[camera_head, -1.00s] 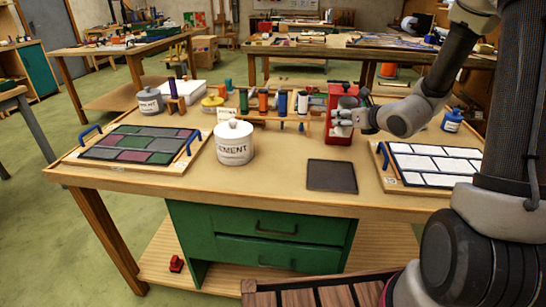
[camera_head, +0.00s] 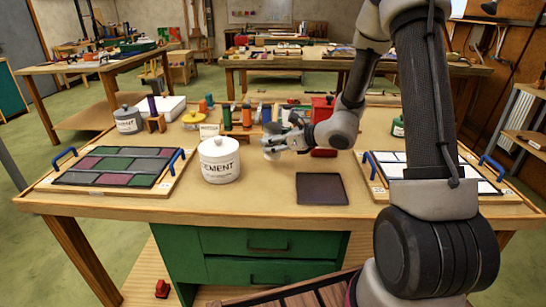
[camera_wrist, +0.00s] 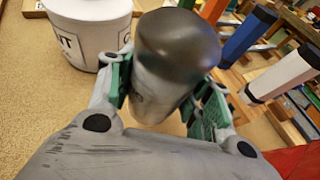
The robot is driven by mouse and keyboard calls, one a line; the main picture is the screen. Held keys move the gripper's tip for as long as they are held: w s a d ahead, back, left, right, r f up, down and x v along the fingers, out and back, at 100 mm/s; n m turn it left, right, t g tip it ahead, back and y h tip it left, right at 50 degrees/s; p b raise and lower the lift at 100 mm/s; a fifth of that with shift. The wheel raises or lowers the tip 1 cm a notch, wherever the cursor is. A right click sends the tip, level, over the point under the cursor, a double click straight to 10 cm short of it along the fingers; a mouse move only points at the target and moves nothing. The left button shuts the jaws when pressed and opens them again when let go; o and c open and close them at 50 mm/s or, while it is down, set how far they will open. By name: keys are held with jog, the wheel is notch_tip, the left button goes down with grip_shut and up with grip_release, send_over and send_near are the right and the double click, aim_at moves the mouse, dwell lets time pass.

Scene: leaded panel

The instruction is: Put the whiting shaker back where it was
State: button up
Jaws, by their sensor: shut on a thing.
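My gripper (camera_head: 275,147) is shut on a grey cylindrical shaker with a dark rounded cap, which I take to be the whiting shaker; it shows best in the wrist view (camera_wrist: 172,65). The green-padded fingers (camera_wrist: 165,100) grip its sides, and it leans in that picture. No label reads clearly. In the head view it is small and partly covered by my gripper, in front of the wooden rack (camera_wrist: 262,118) and right of the white cement pot (camera_head: 220,163). I cannot tell whether its bottom touches the table.
Coloured shakers stand in the rack, including a blue one (camera_wrist: 248,35). A red device (camera_head: 322,108) stands behind my arm. A dark square mat (camera_head: 321,188) lies at the front. Leaded panels lie left (camera_head: 118,165) and right (camera_head: 395,172). Bare tabletop surrounds the mat.

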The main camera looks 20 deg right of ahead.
aim_at(280, 153)
jog(key=shift+f, duration=2.25)
jog(key=shift+f, duration=0.1)
jog(key=o, duration=1.2)
